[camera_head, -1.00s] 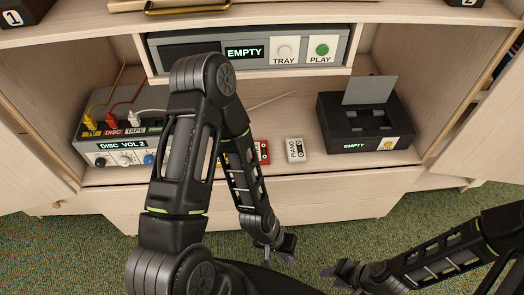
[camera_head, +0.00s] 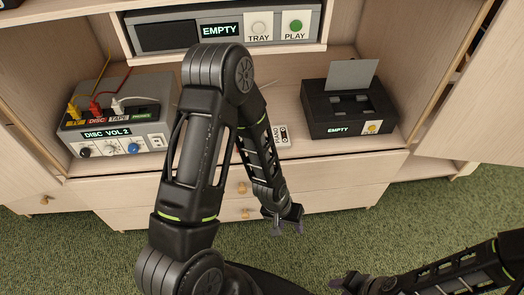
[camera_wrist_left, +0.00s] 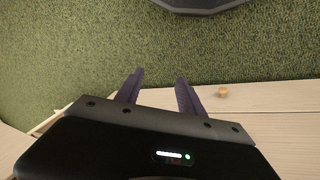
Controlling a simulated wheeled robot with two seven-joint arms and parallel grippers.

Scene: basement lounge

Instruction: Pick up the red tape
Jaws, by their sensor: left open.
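The red tape does not show in the head view now; my left arm covers the shelf where it lay. A white tape labelled PIANO (camera_head: 281,137) lies on the shelf just right of that arm. My left gripper (camera_head: 288,229) hangs open and empty in front of the cabinet drawers, below the shelf. In the left wrist view its two purple fingers (camera_wrist_left: 160,80) are apart, with only carpet and the cabinet front beyond them. My right gripper (camera_head: 338,284) is low at the bottom right over the carpet; its jaws are too small to read.
A black tape deck (camera_head: 348,112) reading EMPTY stands at the shelf's right. A grey switch box (camera_head: 118,128) with coloured cables stands at the left. A disc player (camera_head: 222,30) sits above. The cabinet doors (camera_head: 470,95) stand open. Green carpet (camera_head: 400,215) lies in front.

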